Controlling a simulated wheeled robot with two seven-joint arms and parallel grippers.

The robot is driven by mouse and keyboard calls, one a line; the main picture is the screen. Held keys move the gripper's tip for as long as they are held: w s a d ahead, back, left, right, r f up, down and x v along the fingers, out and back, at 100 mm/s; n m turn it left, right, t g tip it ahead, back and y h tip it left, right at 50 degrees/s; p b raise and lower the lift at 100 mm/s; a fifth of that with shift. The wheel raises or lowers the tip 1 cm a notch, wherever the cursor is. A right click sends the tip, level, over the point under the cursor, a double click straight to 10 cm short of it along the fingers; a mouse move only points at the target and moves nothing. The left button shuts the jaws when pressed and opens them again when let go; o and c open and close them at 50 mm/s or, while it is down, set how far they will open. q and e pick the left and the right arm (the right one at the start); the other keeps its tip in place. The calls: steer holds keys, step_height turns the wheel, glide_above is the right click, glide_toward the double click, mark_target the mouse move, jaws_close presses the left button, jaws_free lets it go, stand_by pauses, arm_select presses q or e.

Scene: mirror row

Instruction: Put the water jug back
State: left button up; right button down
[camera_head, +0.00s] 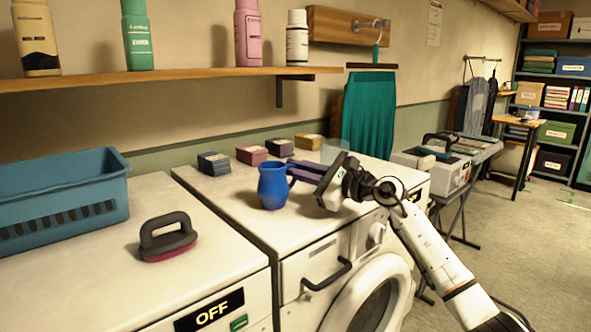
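The blue water jug (271,188) stands upright on the white top of the right-hand washing machine (226,203), near its middle. Its handle side faces right. My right gripper (294,172) comes in from the right with its purple fingers at the handle side of the jug. The fingertips overlap the handle area in the picture, and I cannot tell whether they touch it or are closed on it. My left gripper is not in view.
Several small boxes (251,154) line the back of the machine top. A brush with a black handle (166,238) and a blue basket (62,204) sit on the left machine. A wooden shelf (170,78) with bottles hangs above. Bare top surrounds the jug's left and front.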

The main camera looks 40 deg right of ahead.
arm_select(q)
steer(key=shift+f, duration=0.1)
arm_select(e)
steer(key=shift+f, duration=0.1)
steer(key=c, duration=1.8)
jaws_free()
steer(key=shift+c, duration=0.2)
